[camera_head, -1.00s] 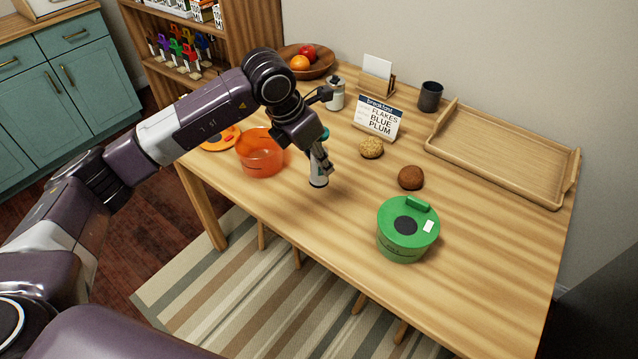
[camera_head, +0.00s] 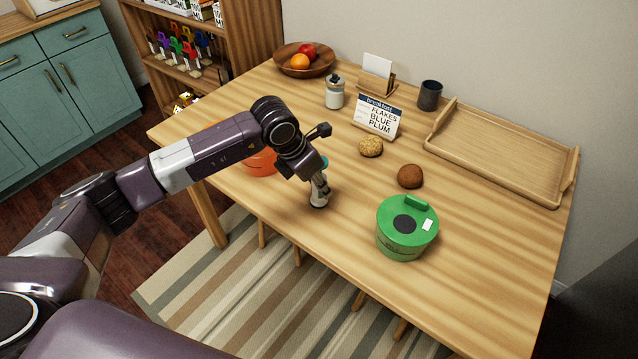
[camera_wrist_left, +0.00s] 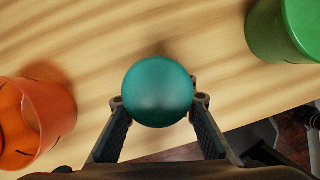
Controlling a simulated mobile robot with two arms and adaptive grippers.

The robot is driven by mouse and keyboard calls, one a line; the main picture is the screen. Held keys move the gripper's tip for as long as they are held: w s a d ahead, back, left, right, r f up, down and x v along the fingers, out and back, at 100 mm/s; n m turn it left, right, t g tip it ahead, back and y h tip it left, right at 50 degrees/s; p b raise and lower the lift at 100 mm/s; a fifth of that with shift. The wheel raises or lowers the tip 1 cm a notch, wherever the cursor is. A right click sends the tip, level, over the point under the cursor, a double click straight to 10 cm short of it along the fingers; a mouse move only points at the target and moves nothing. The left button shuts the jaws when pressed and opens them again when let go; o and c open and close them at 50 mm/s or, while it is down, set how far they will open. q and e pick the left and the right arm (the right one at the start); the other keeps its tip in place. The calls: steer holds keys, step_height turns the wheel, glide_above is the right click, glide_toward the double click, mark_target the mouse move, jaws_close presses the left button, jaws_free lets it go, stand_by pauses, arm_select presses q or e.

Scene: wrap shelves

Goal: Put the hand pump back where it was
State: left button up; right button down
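In the left wrist view the round teal top (camera_wrist_left: 158,94) of the pump sits between the two fingers and hides what is below. The pump looks about upright. I cannot tell whether its base touches the table. My right gripper is in neither view.
A green lidded pot (camera_head: 405,232) stands to the right of the pump, an orange container (camera_head: 260,163) to the left, partly behind my arm. Two round buns, a menu sign (camera_head: 378,117), a jar (camera_head: 335,93), a dark cup (camera_head: 430,95) and a wooden tray (camera_head: 500,150) stand farther back.

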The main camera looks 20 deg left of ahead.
arm_select(q)
steer(key=o, duration=0.4)
steer(key=shift+o, duration=0.2)
steer(key=shift+r, duration=0.2)
steer(key=shift+s+a+r, duration=0.1)
steer(key=shift+a+r, duration=0.05)
steer(key=shift+r, duration=0.15)
steer(key=b+v, duration=0.1)
steer(key=v, duration=1)
steer(key=shift+s, duration=0.1)
